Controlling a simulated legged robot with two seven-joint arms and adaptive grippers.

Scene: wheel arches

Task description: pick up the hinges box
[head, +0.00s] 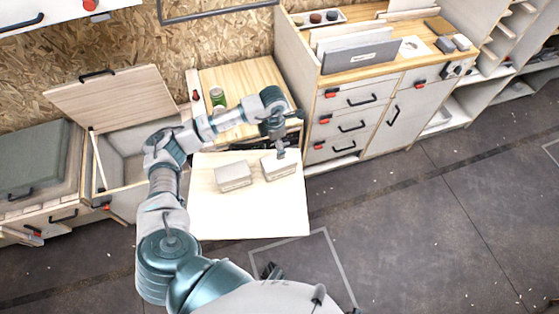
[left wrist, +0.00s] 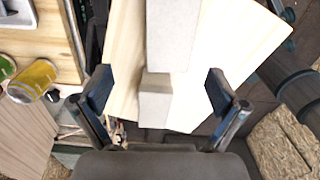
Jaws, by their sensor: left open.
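Two pale grey boxes sit on a light wooden board, a left one (head: 233,176) and a right one (head: 279,167). No label is readable, so I cannot tell which is the hinges box. My left gripper (head: 280,150) is just above the right box, pointing down. In the left wrist view, my left gripper (left wrist: 158,92) is open, with its two dark fingers apart. A pale box surface (left wrist: 155,100) shows between the fingers, with a clear gap on both sides. A longer pale surface (left wrist: 172,35) lies beyond it.
The wooden board (head: 215,222) has bare room in front of the boxes. A green jar (head: 217,97) stands on the counter behind. An open-lidded bin (head: 122,168) is at the left. A drawer cabinet (head: 350,125) stands at the right.

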